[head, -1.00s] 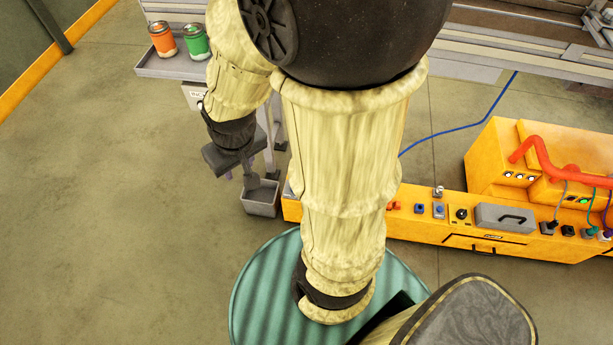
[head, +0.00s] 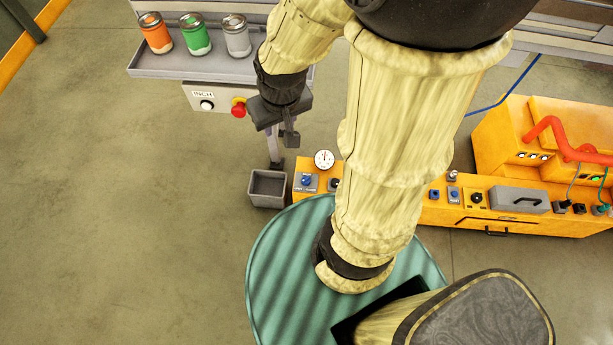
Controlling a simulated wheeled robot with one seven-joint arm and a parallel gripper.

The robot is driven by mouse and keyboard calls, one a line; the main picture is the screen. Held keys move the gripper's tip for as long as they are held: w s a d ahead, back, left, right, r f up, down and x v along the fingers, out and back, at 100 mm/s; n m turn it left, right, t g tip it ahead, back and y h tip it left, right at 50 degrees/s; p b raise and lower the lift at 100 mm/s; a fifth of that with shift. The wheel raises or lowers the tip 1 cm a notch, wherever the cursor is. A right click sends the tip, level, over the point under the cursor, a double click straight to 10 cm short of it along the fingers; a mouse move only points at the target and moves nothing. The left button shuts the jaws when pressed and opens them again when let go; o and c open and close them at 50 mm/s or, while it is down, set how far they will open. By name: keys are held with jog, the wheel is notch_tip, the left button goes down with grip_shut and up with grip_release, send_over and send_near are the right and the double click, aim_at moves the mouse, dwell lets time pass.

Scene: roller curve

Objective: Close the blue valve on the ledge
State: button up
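A yellow ledge (head: 400,211) runs low across the right half of the head view. Near its left end sits a small blue knob (head: 306,181) on a grey plate; its label is too small to read. A second plate (head: 335,185) beside it is partly covered by my arm. Further right are more small blue controls (head: 434,194). I cannot tell for certain which is the blue valve. My gripper (head: 290,138) hangs above and slightly left of the left-end knob in the picture, apart from it. Its fingers are small and dark, and their opening is unclear.
A white dial gauge (head: 324,159) stands at the ledge's left end. A grey bin (head: 267,187) is left of it. A grey shelf (head: 150,68) holds orange, green and grey cans, above a box with a red button (head: 239,107). Open floor lies left.

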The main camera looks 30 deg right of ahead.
jog(key=shift+o, duration=0.2)
jog(key=shift+s, duration=0.15)
jog(key=o, duration=0.3)
jog(key=shift+o, duration=1)
jog(key=w+d+f+m+b, duration=0.2)
jog(key=w+f+b, duration=0.1)
jog(key=f+b, duration=0.4)
jog(key=w+d+f+m+b, duration=0.2)
jog(key=w+f+m+b, duration=0.1)
jog(key=f+b, duration=0.5)
jog(key=w+d+f+m+g+b, duration=0.1)
jog(key=w+f+b, duration=0.3)
jog(key=f+b, duration=0.4)
notch_tip(320, 180, down, 4)
jog(key=shift+w+d+r+m, duration=0.2)
jog(key=shift+w+d+m, duration=0.1)
jog(key=shift+d+m, duration=0.45)
jog(key=m+g+b, duration=0.2)
jog(key=m+b, duration=0.6)
jog(key=b, duration=1.6)
send_over(306, 178)
notch_tip(306, 178, down, 31)
jog(key=shift+s+p, duration=0.1)
jog(key=shift+p, duration=0.25)
notch_tip(306, 178, down, 18)
jog(key=b, duration=0.8)
jog(key=shift+r, duration=0.25)
